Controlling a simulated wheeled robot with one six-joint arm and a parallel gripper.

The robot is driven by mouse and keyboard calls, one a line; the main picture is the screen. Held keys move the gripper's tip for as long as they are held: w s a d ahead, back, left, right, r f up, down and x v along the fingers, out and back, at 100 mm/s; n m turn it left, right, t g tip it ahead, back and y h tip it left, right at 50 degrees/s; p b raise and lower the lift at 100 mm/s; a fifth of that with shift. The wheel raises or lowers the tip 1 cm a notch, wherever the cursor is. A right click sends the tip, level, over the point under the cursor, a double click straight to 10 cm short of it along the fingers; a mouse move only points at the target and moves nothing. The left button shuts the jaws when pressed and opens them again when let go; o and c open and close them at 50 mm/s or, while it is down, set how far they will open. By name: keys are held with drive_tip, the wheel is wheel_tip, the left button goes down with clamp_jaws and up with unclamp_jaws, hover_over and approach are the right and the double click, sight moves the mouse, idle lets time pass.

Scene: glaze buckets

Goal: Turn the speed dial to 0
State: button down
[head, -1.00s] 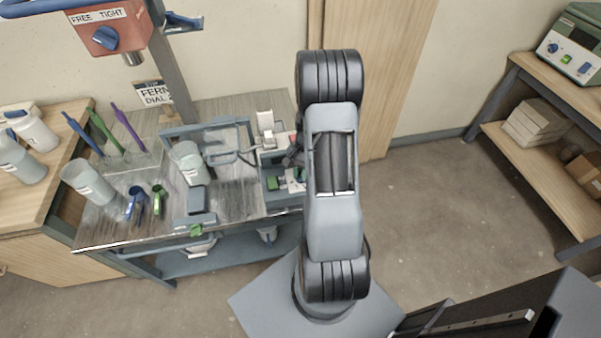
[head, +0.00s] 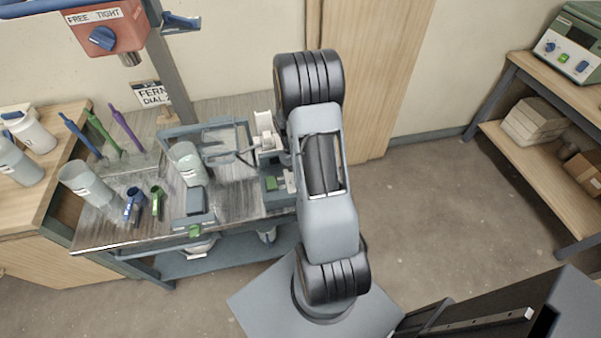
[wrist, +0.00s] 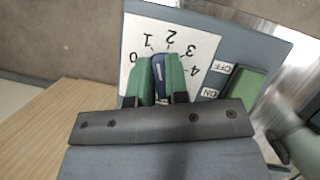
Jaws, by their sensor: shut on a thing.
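The speed dial (wrist: 159,72) is a dark blue knob on a white scale plate (wrist: 205,47) numbered 0 to 4, seen upside down in the wrist view. Its upper end lies near the 1, between the 1 and the 2; the exact setting is hard to read. My gripper (wrist: 160,82) has green fingers, one on each side of the knob, shut on it. In the head view my arm hides the dial and the gripper. The grey control box (head: 272,198) shows there at the right end of the bench.
A green on/off switch (wrist: 238,88) sits beside the scale in the wrist view. On the bench are a grey framed stand (head: 207,125), a light bucket (head: 188,163) and blue and green holders. Open floor (head: 430,200) lies to the right.

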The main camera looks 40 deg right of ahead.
drive_tip(key=n+h, duration=0.1)
drive_tip(key=n, duration=0.1)
drive_tip(key=n+h, duration=0.1)
drive_tip(key=n, duration=0.2)
drive_tip(key=shift+w+d+n+t, duration=0.1)
drive_tip(key=shift+n+t, duration=0.2)
drive_tip(key=n+h, duration=0.1)
drive_tip(key=n, duration=0.2)
drive_tip(key=n+t+h, duration=0.1)
drive_tip(key=n, duration=0.1)
drive_tip(key=shift+w+d+n, duration=0.1)
drive_tip(key=shift+d+n, duration=0.05)
drive_tip(key=shift+n, duration=0.25)
drive_tip(key=shift+t, duration=0.3)
drive_tip(key=c, duration=1.1)
unclamp_jaws()
drive_tip(key=p+v, duration=0.1)
drive_tip(key=v, duration=1.2)
drive_tip(key=shift+w+a+r, duration=0.1)
drive_tip(key=shift+a+r, duration=0.1)
drive_tip(key=shift+r, duration=0.15)
